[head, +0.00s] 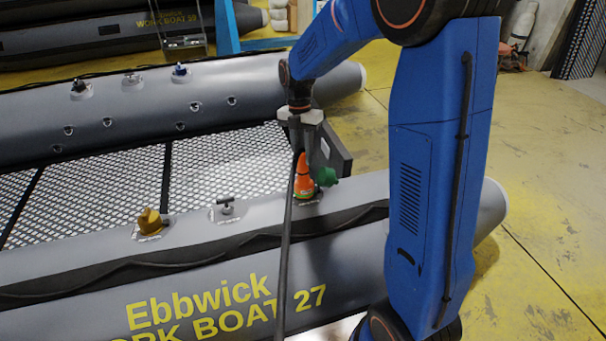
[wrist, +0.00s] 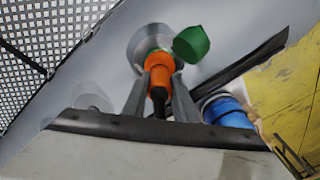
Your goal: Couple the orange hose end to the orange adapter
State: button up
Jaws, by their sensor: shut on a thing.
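My gripper (head: 303,150) is shut on the orange hose end (head: 302,168), above the boat's near tube. In the wrist view, the two grey fingers (wrist: 158,84) close on either side of the orange hose end (wrist: 160,76). The orange adapter (head: 306,194) is on the near tube, directly below the hose end. The two orange parts overlap in both views, and I cannot tell whether they are joined or only touching. A green cap (head: 327,177) hangs open beside the adapter; it also shows in the wrist view (wrist: 191,45).
The dark hose (head: 287,250) hangs from the hose end across the near tube. Yellow floor (head: 540,230) is clear at the right. Another boat (head: 90,40) lies behind.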

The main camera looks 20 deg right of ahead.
jog(key=o, duration=1.1)
jog(key=v, duration=1.7)
jog(key=shift+r, duration=0.25)
